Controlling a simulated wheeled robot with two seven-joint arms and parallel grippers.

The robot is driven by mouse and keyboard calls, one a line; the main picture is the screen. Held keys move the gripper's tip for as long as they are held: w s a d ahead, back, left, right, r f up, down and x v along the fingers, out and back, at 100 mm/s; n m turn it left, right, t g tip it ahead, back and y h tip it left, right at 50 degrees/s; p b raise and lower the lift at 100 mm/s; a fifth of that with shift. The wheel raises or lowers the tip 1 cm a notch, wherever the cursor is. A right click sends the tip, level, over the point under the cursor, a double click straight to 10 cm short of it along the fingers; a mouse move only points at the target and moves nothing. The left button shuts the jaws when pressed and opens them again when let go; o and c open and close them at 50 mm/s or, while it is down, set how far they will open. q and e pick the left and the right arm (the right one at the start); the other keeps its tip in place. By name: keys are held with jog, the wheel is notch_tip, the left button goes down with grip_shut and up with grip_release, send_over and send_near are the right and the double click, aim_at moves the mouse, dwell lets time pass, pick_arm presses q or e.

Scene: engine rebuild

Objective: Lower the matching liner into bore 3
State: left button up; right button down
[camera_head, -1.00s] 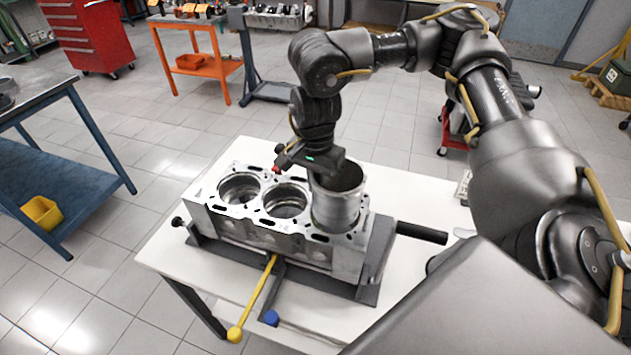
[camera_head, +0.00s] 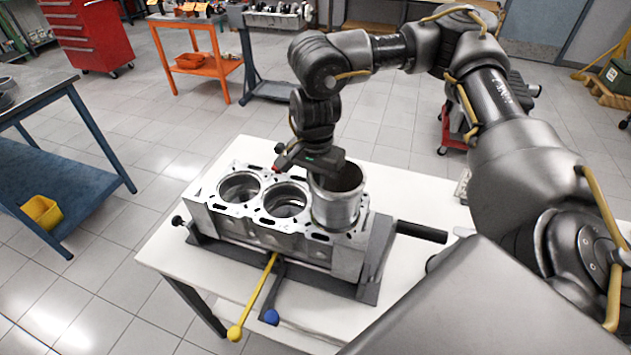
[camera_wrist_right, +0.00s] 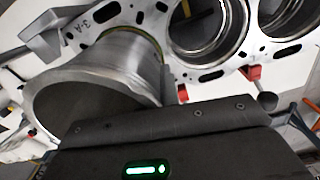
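A grey metal cylinder liner (camera_head: 336,208) stands upright at bore 3, the right-hand end of the engine block (camera_head: 230,222). Most of its length shows above the deck; whether its lower end is inside the bore is hard to tell. My right gripper (camera_head: 312,160) is at its upper rim and appears shut on its wall, but the fingertips are largely hidden. In the right wrist view the liner (camera_wrist_right: 105,70) runs from my gripper to the deck, beside a "3-A" mark. The other two bores (camera_head: 240,188) (camera_head: 285,200) look open. My left gripper is out of view.
The block sits in a dark fixture on a white table (camera_head: 400,180). A blue bench (camera_head: 70,190) stands left.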

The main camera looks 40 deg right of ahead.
jog(key=shift+f, duration=0.1)
dwell(0.3)
jog(key=shift+f+b, duration=0.7)
jog(key=shift+f, duration=0.25)
jog(key=shift+f, duration=0.2)
jog(key=shift+f+b, duration=0.75)
jog(key=shift+f, duration=0.1)
jog(key=c, duration=1.6)
grip_release()
jog(key=shift+r, duration=0.1)
jog(key=shift+o, duration=0.2)
notch_tip(320, 180, up, 11)
jog(key=shift+f, duration=0.1)
